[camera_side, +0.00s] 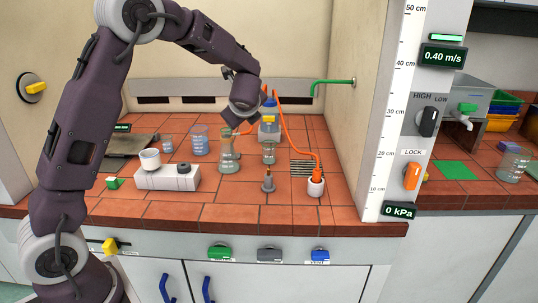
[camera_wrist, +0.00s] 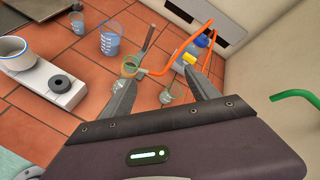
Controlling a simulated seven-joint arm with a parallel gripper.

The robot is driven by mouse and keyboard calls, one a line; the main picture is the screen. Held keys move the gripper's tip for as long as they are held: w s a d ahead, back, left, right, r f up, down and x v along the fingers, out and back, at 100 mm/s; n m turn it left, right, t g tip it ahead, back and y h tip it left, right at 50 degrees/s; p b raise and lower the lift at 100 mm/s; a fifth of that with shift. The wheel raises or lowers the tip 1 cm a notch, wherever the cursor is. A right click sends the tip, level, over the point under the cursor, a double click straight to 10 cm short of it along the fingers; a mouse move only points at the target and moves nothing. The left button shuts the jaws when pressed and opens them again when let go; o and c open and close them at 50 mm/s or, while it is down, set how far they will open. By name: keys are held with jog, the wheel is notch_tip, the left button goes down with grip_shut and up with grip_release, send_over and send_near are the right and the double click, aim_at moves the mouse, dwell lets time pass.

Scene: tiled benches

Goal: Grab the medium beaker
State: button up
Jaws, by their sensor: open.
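Several glass beakers stand on the red tiled bench, and I cannot tell for sure which is the medium one. A larger beaker with bluish content (camera_side: 201,141) is left of the conical flask (camera_side: 229,160); it is at upper left in the wrist view (camera_wrist: 110,42). A smaller beaker (camera_side: 168,146) is farther left, also in the wrist view (camera_wrist: 77,24). Another small beaker (camera_side: 269,153) stands right of the flask. My gripper (camera_wrist: 160,76) is open and empty above the bench, with glassware (camera_wrist: 166,95) visible between its fingers. The left finger partly covers the flask.
A white hotplate-like block with a bowl (camera_side: 150,160) stands at left. An orange hose (camera_side: 309,153) runs to a white cup (camera_side: 316,186). A blue-capped bottle (camera_side: 268,125) stands behind. A green pipe (camera_side: 330,82) juts from the right wall. The front tiles are mostly clear.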

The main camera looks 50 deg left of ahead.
aim_at(269, 150)
jog(key=w+f+m+t, duration=0.1)
jog(key=w+f+m, duration=0.2)
jog(key=w+f, duration=0.1)
jog(key=w+a+f+m, duration=0.1)
jog(key=w+f+m, duration=0.2)
jog(key=f, duration=0.4)
jog(key=w+a+f+m+t, duration=0.1)
jog(key=w+f+m, duration=0.2)
jog(key=w+f, duration=0.1)
jog(key=shift+w+a+f+m+t, duration=0.15)
jog(key=shift+f, duration=0.3)
jog(key=shift+w+a+f+m+t, duration=0.1)
jog(key=shift+w+f+m+t, duration=0.05)
jog(key=shift+f, duration=0.25)
jog(key=x, duration=0.2)
jog(key=shift+w+a+f, duration=0.15)
jog(key=shift+f, duration=0.3)
jog(key=shift+w+a, duration=0.2)
jog(key=shift+r, duration=0.1)
jog(key=c, duration=1.5)
